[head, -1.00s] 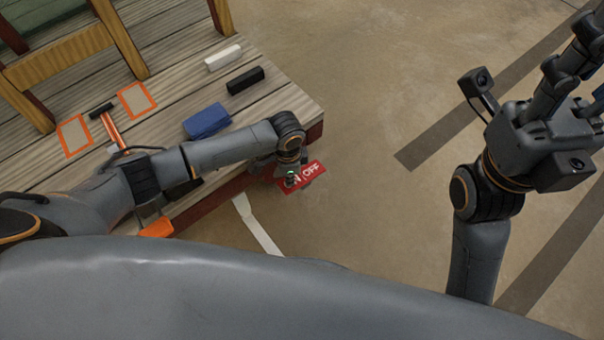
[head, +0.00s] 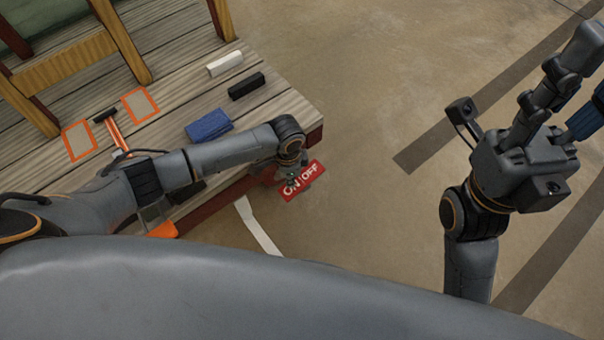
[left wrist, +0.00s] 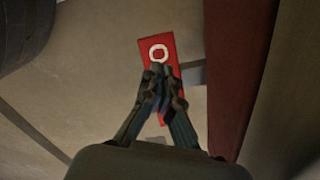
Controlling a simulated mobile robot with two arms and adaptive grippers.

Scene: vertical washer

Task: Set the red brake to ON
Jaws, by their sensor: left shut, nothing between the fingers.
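The red brake label (head: 313,172) with white ON and OFF lettering shows at the table's near right corner in the head view. In the left wrist view, a red plate (left wrist: 145,47) bears a white O. My left gripper (head: 290,180) is over the label, by the ON lettering and partly covering it. In the left wrist view its fingertips (left wrist: 161,72) are together, overlapping the plate just below the O, with nothing between them. Contact cannot be told. The brake lever itself cannot be made out. My right gripper (head: 592,75) is raised at the right, its fingers spread and empty.
The slatted wooden table (head: 280,92) holds a blue block (head: 208,124), a black block (head: 246,86), a white block (head: 225,63) and an orange-handled tool (head: 115,132). A wooden frame (head: 65,68) stands at the back left. The floor right of the table is clear.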

